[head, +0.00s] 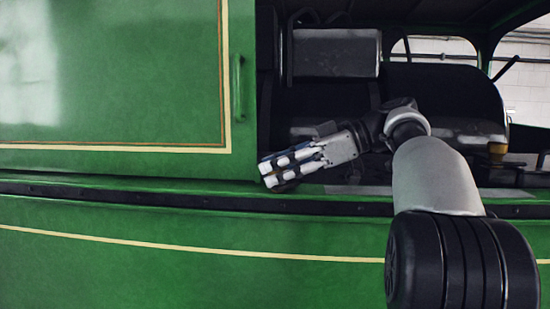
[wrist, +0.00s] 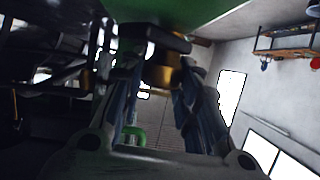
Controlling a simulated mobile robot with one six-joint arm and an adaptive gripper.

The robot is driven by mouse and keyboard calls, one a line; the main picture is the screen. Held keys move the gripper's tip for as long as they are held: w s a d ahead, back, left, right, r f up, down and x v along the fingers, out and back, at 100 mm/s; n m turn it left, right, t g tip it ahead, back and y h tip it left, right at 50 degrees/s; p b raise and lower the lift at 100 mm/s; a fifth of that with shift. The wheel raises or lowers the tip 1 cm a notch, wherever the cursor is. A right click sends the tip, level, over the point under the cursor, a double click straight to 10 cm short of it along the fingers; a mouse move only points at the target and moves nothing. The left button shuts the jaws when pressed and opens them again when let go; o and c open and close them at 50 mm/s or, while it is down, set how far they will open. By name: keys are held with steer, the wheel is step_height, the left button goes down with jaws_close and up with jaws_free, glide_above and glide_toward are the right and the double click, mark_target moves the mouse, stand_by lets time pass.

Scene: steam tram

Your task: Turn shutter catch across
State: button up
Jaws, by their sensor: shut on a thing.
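My gripper (head: 270,171) reaches left along the green ledge, at the lower right corner of a big green panel (head: 110,75). In the wrist view my gripper (wrist: 160,75) has its two fingers on either side of a small brass-coloured piece with a dark bar (wrist: 155,40) at its top. This looks like the shutter catch (wrist: 160,72), and my gripper is shut on it. The green surface lies just beyond it in that view. In the head view the catch is hidden by my fingers, and I cannot tell its exact angle.
A green upright handle (head: 238,88) stands on the panel's right edge, above my gripper. A dark ledge strip (head: 130,199) runs below. My arm crosses the cab opening at right, where a dark box (head: 336,53) hangs. The wrist view shows a wall shelf (wrist: 285,38) far off.

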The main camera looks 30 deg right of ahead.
steer(key=shift+r+n+g+y+p, duration=0.1)
steer(key=shift+n+g+y+p, duration=0.25)
steer(key=shift+n+g, duration=0.25)
steer(key=o, duration=1)
steer(key=shift+o, duration=0.2)
steer(key=shift+m+b, duration=0.3)
